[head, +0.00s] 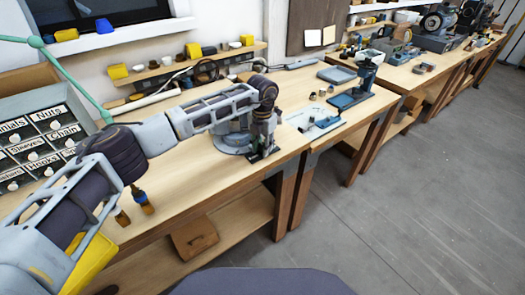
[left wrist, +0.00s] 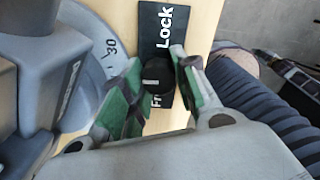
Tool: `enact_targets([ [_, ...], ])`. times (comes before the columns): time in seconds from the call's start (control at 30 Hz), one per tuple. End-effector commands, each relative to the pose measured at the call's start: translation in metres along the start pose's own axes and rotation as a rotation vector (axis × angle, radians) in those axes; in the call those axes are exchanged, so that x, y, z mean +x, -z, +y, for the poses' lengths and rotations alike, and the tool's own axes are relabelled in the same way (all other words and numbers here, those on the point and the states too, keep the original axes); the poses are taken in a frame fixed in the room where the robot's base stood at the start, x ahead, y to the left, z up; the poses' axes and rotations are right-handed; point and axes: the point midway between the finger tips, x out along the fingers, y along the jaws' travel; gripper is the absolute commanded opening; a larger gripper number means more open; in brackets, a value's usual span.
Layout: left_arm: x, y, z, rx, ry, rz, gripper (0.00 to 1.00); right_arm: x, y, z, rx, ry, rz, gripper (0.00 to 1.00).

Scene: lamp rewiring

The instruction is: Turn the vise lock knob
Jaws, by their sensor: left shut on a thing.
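The vise lock knob (left wrist: 156,72) is a round black knob with a small white mark, in the left wrist view. It sits on a black label plate (left wrist: 165,30) reading "Lock" at the top; lower lettering starting "Fr" is partly hidden. My left gripper (left wrist: 158,84) has its green-padded fingers on either side of the knob and is shut on it. The grey vise base (left wrist: 92,70) with a degree scale marked 30 is to the left. In the head view my left gripper (head: 262,147) reaches down beside the vise (head: 233,143), hiding the knob. My right gripper is not in view.
The vise is near the right end of the wooden bench (head: 185,175). Labelled drawers (head: 35,140) stand at the left, and small bottles (head: 141,200) are near the front edge. A blue press (head: 362,80) stands on the bench beyond. The floor at right is clear.

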Motion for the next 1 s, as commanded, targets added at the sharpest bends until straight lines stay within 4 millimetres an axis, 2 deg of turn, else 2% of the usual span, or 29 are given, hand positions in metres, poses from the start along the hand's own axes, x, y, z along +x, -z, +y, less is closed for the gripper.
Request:
enact_targets([
  [0.2,0.002,-0.001,0.001,0.175,-0.002,-0.002,0.05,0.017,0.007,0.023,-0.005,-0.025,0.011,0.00],
  [0.4,0.001,-0.001,0.002,0.336,-0.001,-0.002,0.05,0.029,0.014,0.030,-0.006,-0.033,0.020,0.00],
  [0.67,0.001,-0.001,0.003,0.545,-0.002,-0.001,0.05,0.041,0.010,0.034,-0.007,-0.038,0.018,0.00],
  [0.83,0.001,-0.001,0.003,0.680,-0.002,-0.001,0.05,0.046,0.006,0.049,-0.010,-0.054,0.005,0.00],
  [1.0,0.001,-0.002,0.004,0.807,-0.001,0.000,0.05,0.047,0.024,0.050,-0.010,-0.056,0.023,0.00],
])
